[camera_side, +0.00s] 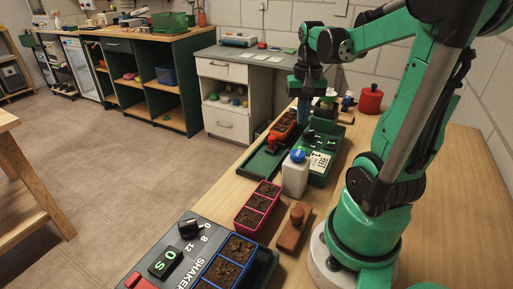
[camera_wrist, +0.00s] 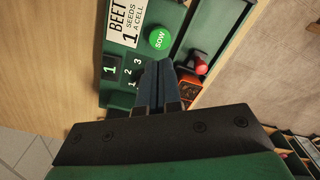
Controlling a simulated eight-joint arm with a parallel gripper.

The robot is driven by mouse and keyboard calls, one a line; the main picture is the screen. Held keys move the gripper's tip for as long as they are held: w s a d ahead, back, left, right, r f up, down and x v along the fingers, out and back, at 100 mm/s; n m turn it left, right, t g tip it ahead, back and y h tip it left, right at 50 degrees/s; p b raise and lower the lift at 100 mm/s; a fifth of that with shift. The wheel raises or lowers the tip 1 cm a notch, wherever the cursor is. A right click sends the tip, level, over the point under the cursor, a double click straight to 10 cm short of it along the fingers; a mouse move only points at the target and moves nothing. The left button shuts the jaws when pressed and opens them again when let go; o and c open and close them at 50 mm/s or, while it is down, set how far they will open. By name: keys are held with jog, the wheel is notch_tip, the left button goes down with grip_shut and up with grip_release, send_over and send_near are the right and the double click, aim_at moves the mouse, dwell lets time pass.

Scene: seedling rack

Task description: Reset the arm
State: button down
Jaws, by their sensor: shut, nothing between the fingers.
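My gripper (camera_side: 304,118) hangs over the far part of the bench, above the green seeder machine (camera_side: 322,150). In the wrist view my gripper (camera_wrist: 158,66) has its two dark fingers together with nothing between them. Below it the seeder shows a label reading BEET 1 SEEDS A CELL (camera_wrist: 122,18), a green SOW button (camera_wrist: 159,38) and numbered keys (camera_wrist: 129,72). A red knob (camera_wrist: 200,66) and part of an orange tray (camera_wrist: 190,90) lie to the right of the fingers. The orange tray with soil (camera_side: 284,124) also shows in the side view. I cannot tell the gap between fingertips and seeder.
A white bottle with a blue cap (camera_side: 295,178), a pink soil tray (camera_side: 258,207) and a brown block with a knob (camera_side: 293,230) stand nearer. A blue soil tray (camera_side: 229,262) sits on the shaker (camera_side: 190,255). A red canister (camera_side: 370,101) stands behind. The bench's right side is clear.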

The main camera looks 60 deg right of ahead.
jog(key=w+a+n+t, duration=0.3)
jog(key=a+n, duration=0.3)
jog(key=a, duration=0.4)
jog(key=w+a+r+n+t, duration=0.1)
jog(key=w+a+n+t, duration=0.3)
jog(key=a, duration=0.6)
jog(key=shift+w+a+n, duration=0.15)
jog(key=shift+w+n, duration=0.6)
jog(key=shift+n, duration=0.25)
